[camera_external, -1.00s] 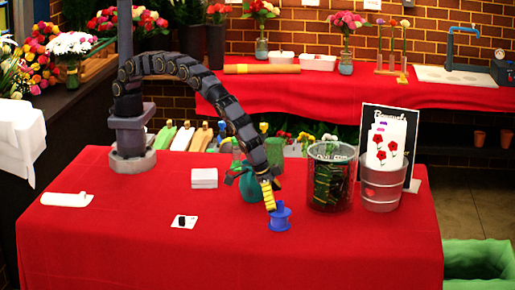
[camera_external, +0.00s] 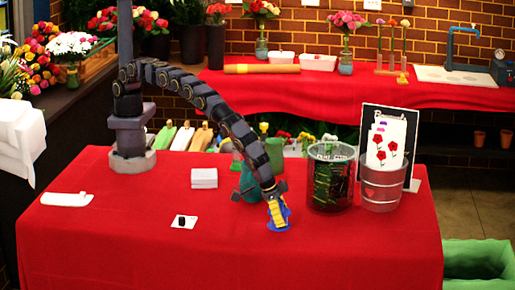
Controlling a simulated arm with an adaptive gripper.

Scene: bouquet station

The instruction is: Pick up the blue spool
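The blue spool (camera_external: 279,229) stands on the red table in front of the teal vase (camera_external: 249,186). My gripper (camera_external: 277,215), with yellow fingers, reaches down from the upper left and is at the spool, covering its middle. Blue shows beside and below the fingers. The spool's base appears to be on the table. The fingers overlap in this view, so I cannot tell whether they are open or closed on the spool.
A white box (camera_external: 204,178), a small white card with a black item (camera_external: 184,222) and a white holder (camera_external: 67,200) lie to the left. The front of the red table (camera_external: 340,252) is clear.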

